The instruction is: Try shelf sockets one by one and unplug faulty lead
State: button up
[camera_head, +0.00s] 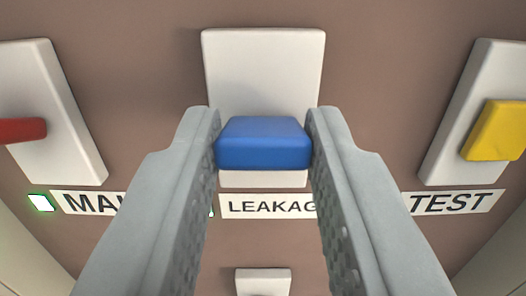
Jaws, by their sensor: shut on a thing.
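My gripper (263,143) is shut on a blue block-shaped part (263,145), one finger on each side of it. The blue part is in front of a white plate (264,65) on the brown panel, above a label reading "LEAKAG", its end hidden by my right finger. I cannot tell whether the blue part is seated in the plate or apart from it. A red part (22,130) sticks out from the left white plate (70,150). A yellow part (497,131) is on the right white plate (440,165), above a label reading "TEST" (452,202).
The brown panel (150,90) is bare between the plates. A lit green indicator (40,203) is beside the left label, which begins "MA" (85,202). Another green edge shows by my left finger, mostly hidden. A small white piece (263,281) is at the bottom middle.

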jog(key=shift+r+g, duration=0.15)
jog(key=shift+g, duration=0.25)
dwell(0.3)
jog(key=o, duration=1)
jog(key=shift+s, duration=0.1)
jog(key=s, duration=1.7)
jog(key=shift+f, duration=0.25)
jog(key=s+f, duration=0.6)
jog(key=f, duration=1.1)
jog(key=s+f, duration=0.7)
jog(key=f, duration=1.1)
jog(key=s+f, duration=0.6)
jog(key=f, duration=1.2)
jog(key=shift+s+g, duration=0.25)
jog(key=shift+g, duration=0.15)
